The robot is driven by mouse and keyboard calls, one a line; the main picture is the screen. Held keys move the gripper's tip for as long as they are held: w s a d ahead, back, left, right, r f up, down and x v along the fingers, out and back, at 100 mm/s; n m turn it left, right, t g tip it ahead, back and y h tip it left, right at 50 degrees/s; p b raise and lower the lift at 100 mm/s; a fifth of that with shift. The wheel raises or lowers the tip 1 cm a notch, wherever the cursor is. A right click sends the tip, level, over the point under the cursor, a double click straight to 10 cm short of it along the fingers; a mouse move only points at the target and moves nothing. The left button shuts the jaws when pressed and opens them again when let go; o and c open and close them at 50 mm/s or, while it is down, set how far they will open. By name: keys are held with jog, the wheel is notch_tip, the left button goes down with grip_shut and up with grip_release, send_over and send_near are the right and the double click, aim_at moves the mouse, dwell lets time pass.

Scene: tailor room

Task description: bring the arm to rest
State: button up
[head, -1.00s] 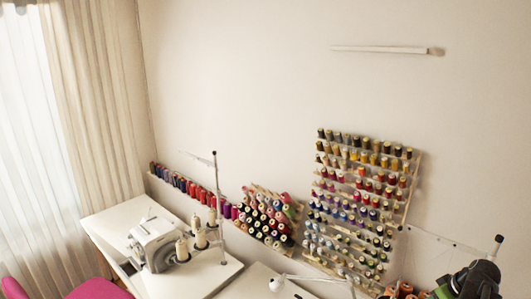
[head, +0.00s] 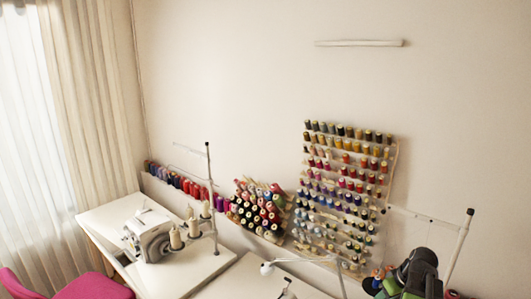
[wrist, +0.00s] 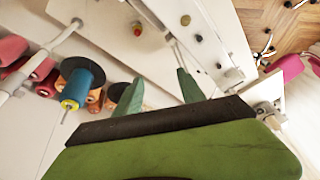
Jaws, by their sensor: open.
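My gripper (wrist: 158,78) shows in the wrist view with its two green fingers apart and nothing between them. A dark bar and a broad green part of my own arm fill the lower middle of that view. White table surfaces lie beyond the fingers. In the head view, part of my green and black arm shows at the lower right edge, in front of the wall; I cannot make out the fingertips there.
A teal thread spool (wrist: 82,85) is left of my fingers, beside several red and orange spools. A thread rack (head: 345,195) hangs on the wall. A sewing machine (head: 150,236) stands on a white table (head: 195,275). A pink chair (head: 95,287) is at lower left.

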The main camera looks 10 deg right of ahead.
jog(key=w+a+f+g+b, duration=0.1)
jog(key=a+f+b, duration=0.3)
jog(key=a, duration=0.8)
jog(key=w+a+f+m+g+b, duration=0.1)
jog(key=a+f+b, duration=0.4)
jog(key=a, duration=0.7)
jog(key=w+a+f+g+h+b, duration=0.1)
jog(key=w+a+f+b, duration=0.1)
jog(key=a+f+b, duration=0.2)
jog(key=a+f, duration=0.3)
jog(key=a, duration=0.5)
jog(key=shift+f+g+b, duration=0.15)
jog(key=shift+g+b, duration=0.15)
jog(key=shift+b, duration=0.05)
jog(key=shift+c, duration=0.5)
